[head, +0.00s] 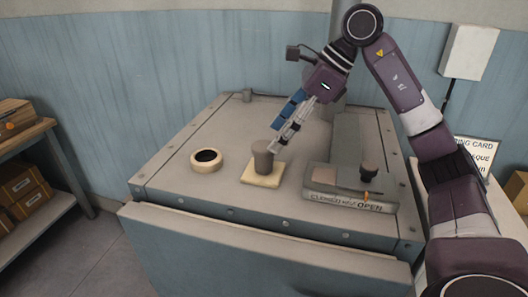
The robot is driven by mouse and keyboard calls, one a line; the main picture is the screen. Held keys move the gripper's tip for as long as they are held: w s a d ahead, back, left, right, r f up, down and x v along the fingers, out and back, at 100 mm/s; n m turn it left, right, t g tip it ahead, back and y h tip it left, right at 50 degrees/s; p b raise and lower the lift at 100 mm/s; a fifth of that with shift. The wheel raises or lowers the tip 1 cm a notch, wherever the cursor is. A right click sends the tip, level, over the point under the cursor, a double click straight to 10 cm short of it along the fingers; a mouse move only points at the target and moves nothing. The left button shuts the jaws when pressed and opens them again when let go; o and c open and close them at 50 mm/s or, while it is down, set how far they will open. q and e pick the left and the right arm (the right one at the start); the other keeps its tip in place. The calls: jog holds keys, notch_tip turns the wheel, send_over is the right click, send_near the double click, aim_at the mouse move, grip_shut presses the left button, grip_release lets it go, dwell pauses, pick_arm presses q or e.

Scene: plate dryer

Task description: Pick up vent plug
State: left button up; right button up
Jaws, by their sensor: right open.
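The vent plug appears to be the grey-brown upright cylinder (262,157) on a pale square pad (258,181), on top of the dryer (225,137). To its left is a pale round ring with a dark opening (206,160). My right gripper (276,149) reaches down from the upper right, with its fingertips close to the plug's right side. It is open; whether a finger touches the plug I cannot tell. My left gripper is not in view.
A grey slide block marked CLOSED and OPEN with a dark knob (369,166) stands right of the plug. A vertical pipe (343,50) rises behind. A shelf with boxes (22,182) is at the left.

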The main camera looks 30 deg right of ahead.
aim_at(265, 145)
jog(key=shift+w+a+f+p, duration=0.15)
jog(key=shift+a+f+p, duration=0.15)
jog(key=shift+a+f, duration=0.2)
jog(key=p+x, duration=0.1)
jog(key=x, duration=0.2)
jog(key=shift+w+f, duration=0.1)
jog(key=shift+w, duration=0.05)
jog(key=shift+w+a+f, duration=0.2)
jog(key=shift+a+f, duration=0.05)
jog(key=shift+f, duration=0.15)
jog(key=c, duration=1.4)
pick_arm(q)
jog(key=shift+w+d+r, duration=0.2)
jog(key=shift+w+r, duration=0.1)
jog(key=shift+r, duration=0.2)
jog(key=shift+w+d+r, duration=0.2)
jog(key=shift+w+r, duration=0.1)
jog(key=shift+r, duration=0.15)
pick_arm(e)
jog(key=shift+r, duration=0.15)
